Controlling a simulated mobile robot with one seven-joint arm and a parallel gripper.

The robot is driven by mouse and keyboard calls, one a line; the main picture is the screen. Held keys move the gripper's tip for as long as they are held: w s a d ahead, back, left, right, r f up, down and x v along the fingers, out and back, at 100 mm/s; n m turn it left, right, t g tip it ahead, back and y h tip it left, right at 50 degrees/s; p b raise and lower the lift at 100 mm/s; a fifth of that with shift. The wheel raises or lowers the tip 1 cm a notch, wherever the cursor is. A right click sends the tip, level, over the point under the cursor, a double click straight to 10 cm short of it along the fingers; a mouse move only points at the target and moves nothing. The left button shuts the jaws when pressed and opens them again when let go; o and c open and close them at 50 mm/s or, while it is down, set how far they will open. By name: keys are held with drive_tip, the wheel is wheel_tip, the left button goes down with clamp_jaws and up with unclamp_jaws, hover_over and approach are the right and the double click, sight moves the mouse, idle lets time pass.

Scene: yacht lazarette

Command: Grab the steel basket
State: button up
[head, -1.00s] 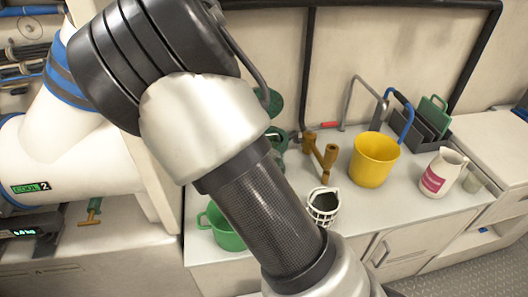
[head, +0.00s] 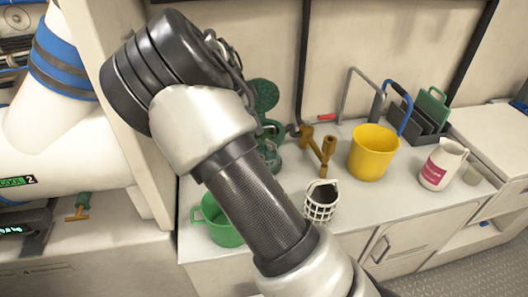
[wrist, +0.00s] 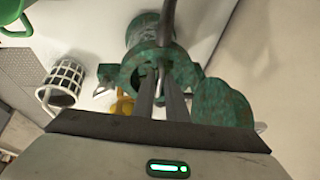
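The steel basket (head: 320,206) is a small whitish wire-mesh pail with a dark interior and a raised handle. It stands upright near the front of the counter, just right of my arm in the head view. In the wrist view the basket (wrist: 64,80) is at the left, apart from my gripper. My gripper (wrist: 159,82) shows there as two dark fingers with a narrow gap between them. They are in front of a weathered green metal fitting (wrist: 143,30); contact with it cannot be told. The gripper is mostly hidden behind my arm in the head view.
A green pot (head: 221,226) is left of the basket, partly behind my arm. Behind the basket are a brass fitting (head: 322,148) and a yellow bucket (head: 373,154). A white jug (head: 441,166) stands farther right. The counter (head: 375,205) right of the basket is clear.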

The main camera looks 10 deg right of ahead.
drive_tip(key=x, duration=0.2)
drive_tip(key=shift+d+f, duration=0.1)
drive_tip(key=shift+f, duration=0.15)
clamp_jaws()
drive_tip(key=shift+r, duration=0.15)
idle(1.2)
